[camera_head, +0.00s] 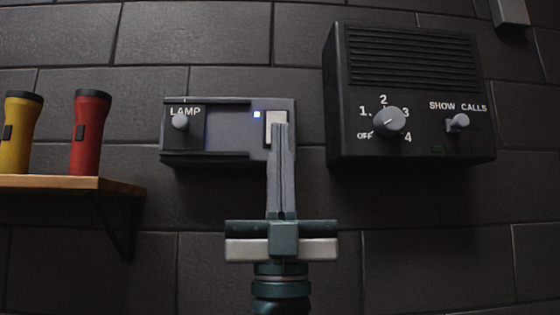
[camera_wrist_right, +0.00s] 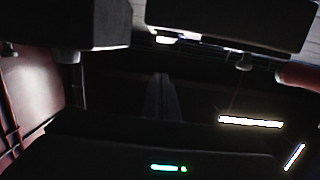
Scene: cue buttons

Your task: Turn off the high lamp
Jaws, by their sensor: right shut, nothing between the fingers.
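The grey lamp panel (camera_head: 232,132) is on the dark block wall in the head view. It has a round knob (camera_head: 180,123) under the word LAMP, a small lit blue light (camera_head: 256,114) and a pale switch plate (camera_head: 270,118) at its right. My right gripper (camera_head: 280,128) is shut and empty, pointing up. Its fingertips overlap the pale plate and hide part of it; I cannot tell whether they touch. In the right wrist view my right gripper's fingers (camera_wrist_right: 161,98) show dimly in the middle. My left gripper is not in view.
A black box (camera_head: 408,95) at the right carries a numbered dial (camera_head: 390,121) and a SHOW CALLS switch (camera_head: 457,123). The wall below the boxes is bare.

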